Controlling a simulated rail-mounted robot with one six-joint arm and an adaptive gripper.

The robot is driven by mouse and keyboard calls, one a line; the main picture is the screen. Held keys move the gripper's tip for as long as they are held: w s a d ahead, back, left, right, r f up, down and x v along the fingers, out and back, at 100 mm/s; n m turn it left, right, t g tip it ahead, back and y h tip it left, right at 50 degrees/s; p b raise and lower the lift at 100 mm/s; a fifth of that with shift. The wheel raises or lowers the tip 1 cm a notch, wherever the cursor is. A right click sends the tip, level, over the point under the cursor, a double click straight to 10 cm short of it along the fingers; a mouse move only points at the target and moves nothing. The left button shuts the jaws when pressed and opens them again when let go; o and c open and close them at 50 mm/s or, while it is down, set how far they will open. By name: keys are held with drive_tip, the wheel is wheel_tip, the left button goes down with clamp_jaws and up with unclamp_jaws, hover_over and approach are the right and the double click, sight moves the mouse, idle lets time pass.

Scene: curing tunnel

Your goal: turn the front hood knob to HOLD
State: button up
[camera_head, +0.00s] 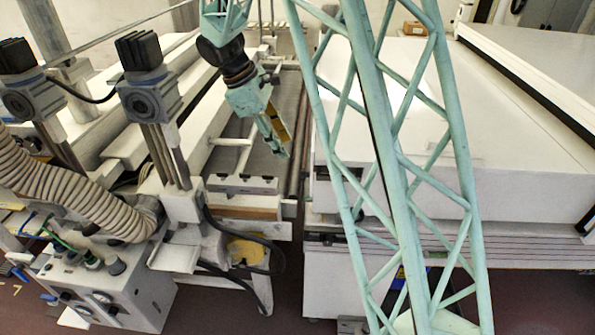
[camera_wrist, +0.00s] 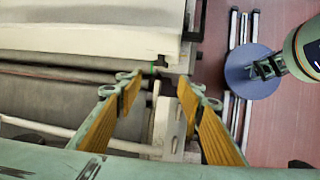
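My gripper (camera_head: 281,142) hangs over the grey conveyor bed (camera_head: 248,163) in the head view, its fingers pointing down. In the wrist view my gripper (camera_wrist: 156,92) is open, with its two orange-padded fingers apart and nothing held between them. A pale machine edge shows below and beyond the gap. I cannot make out a knob marked HOLD in either view. The large white hood (camera_head: 440,110) stands to the right of my gripper in the head view, partly hidden by my lattice arm. A control box (camera_head: 105,285) with several small knobs or dials stands at the lower left; its markings are unreadable.
Two grey motor units (camera_head: 150,95) on posts stand left of my gripper. A ribbed hose (camera_head: 60,185) and black cables (camera_head: 235,240) run at the left. A second white panel (camera_head: 540,60) lies far right. The reddish floor (camera_head: 535,295) is open at the lower right.

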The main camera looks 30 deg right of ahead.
sight(305, 174)
idle(0.4)
drive_tip(key=x, duration=1.3)
drive_tip(key=shift+d+f, duration=0.2)
drive_tip(key=shift+f, duration=0.15)
drive_tip(key=c, duration=0.9)
drive_tip(key=shift+o, duration=0.2)
